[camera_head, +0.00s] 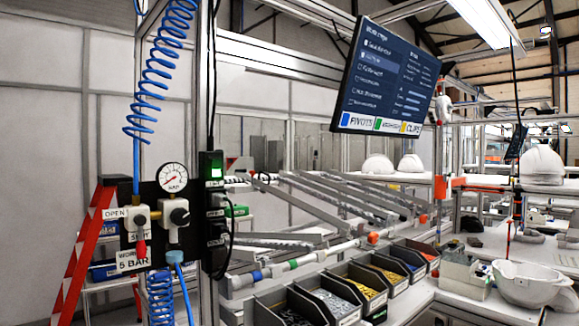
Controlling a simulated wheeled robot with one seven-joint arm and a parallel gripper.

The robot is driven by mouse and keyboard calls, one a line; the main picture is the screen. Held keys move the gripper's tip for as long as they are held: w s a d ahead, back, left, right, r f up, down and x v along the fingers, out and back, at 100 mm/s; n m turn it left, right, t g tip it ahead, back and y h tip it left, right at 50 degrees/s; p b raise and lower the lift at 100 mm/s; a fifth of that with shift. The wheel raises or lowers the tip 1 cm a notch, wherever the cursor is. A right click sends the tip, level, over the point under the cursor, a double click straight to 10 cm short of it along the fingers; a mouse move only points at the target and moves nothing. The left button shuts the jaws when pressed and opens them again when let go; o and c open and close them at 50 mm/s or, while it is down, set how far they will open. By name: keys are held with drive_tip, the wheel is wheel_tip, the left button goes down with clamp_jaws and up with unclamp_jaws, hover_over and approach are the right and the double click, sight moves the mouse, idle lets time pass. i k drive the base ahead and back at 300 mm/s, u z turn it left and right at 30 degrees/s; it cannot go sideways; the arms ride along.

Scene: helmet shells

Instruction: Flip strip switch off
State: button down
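A black power strip (214,235) is mounted upright on the aluminium post, left of the picture's middle. Its switch (213,167) is at the top and glows green. Below the switch are sockets with dark plugs and a black cable looping down on the right side. The exact tilt of the rocker is too small to tell. My gripper is not in view.
Left of the strip are a pressure gauge (173,178), valves and a blue coiled hose (152,75). A monitor (385,77) hangs at upper right. Open parts bins (335,300) line the bench below. A white helmet shell (530,283) sits at lower right.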

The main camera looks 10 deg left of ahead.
sight(216, 164)
drive_tip(key=z, duration=0.05)
drive_tip(key=k, duration=1.4)
drive_tip(key=u, duration=1.15)
drive_tip(key=i, duration=1)
